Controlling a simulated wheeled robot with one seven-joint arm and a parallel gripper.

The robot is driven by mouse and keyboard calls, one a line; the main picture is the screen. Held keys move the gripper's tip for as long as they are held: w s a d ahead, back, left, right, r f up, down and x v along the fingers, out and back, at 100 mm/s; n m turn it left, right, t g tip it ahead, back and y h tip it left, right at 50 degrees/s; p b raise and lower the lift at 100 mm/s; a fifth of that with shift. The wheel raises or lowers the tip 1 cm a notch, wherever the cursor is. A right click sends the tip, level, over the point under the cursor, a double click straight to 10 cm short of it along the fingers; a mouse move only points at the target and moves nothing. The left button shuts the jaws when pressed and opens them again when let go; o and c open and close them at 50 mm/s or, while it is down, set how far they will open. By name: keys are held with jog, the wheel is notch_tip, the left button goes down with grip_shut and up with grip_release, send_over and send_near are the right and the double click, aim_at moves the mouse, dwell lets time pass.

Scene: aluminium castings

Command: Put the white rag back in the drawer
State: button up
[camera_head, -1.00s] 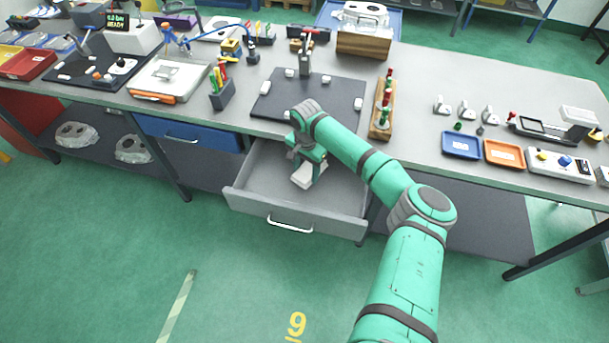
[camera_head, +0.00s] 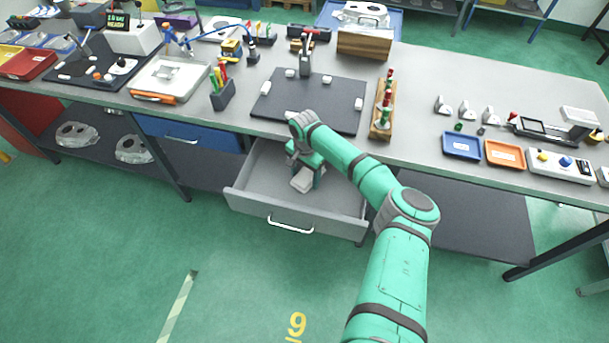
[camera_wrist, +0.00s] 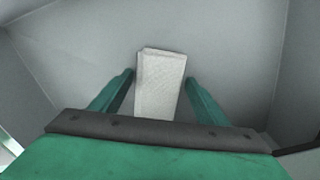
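The white rag (camera_head: 301,181) is a small pale block-like bundle inside the pulled-out grey drawer (camera_head: 238,197), near its middle. In the wrist view the rag (camera_wrist: 161,84) shows between my two green fingers, its near end hidden by the gripper body. My gripper (camera_wrist: 160,76) is open, with one finger on each side of the rag and narrow gaps visible at the sides. In the head view my gripper (camera_head: 308,175) reaches down into the drawer at the rag, partly hidden by my arm.
The drawer has a front handle (camera_head: 290,226) and raised walls around the rag. The bench top above carries a dark mat (camera_head: 310,103) and a wooden rack (camera_head: 383,120) of red and green items. A blue drawer (camera_head: 190,134) to the left is closed. The drawer floor around the rag is clear.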

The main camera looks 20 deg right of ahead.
aim_at(304, 177)
jog(key=shift+r, duration=0.1)
notch_tip(304, 177, up, 12)
dwell(0.7)
dwell(0.4)
